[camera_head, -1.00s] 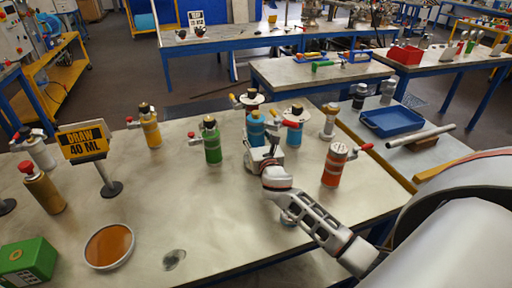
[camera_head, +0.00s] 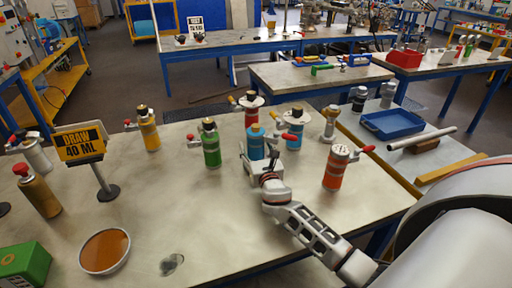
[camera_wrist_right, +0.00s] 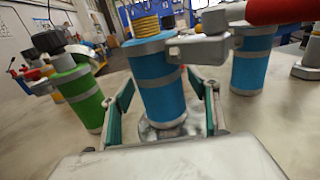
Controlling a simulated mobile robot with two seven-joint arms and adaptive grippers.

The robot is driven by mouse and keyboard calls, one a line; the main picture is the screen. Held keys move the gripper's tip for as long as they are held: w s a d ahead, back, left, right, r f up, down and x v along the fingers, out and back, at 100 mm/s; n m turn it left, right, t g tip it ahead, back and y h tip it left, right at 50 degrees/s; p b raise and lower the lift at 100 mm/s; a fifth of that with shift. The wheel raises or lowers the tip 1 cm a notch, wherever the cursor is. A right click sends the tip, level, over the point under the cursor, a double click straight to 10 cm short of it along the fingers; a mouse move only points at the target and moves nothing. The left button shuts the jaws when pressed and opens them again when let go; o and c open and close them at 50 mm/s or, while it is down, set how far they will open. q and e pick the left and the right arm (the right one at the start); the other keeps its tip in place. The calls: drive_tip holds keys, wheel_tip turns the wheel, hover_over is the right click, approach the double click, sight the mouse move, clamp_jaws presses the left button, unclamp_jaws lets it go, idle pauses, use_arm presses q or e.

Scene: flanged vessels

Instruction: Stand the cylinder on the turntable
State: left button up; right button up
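A blue cylinder (camera_head: 256,143) with grey bands stands upright on the near table. My right gripper (camera_head: 256,158) is in front of it, low on its near side. In the right wrist view the same blue cylinder (camera_wrist_right: 160,85) stands between the two spread fingers of my right gripper (camera_wrist_right: 162,98), with a gap at its left. A round brown-topped disc with a pale rim (camera_head: 104,251), possibly the turntable, lies at the table's front left. My left gripper is out of view.
Close around stand a green cylinder (camera_head: 210,145), a second blue cylinder (camera_head: 294,130), a red one (camera_head: 251,114) and an orange-red one (camera_head: 335,170). A "DRAW 40 ML" sign (camera_head: 82,144) stands at left. The table's front middle is mostly clear.

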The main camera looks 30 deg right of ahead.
drive_tip(key=shift+r, duration=0.1)
drive_tip(key=shift+s, duration=0.2)
drive_tip(key=v, duration=1.1)
drive_tip(key=shift+s+a+r+p, duration=0.1)
drive_tip(key=shift+s+a+p, duration=0.05)
drive_tip(key=shift+s+p, duration=0.2)
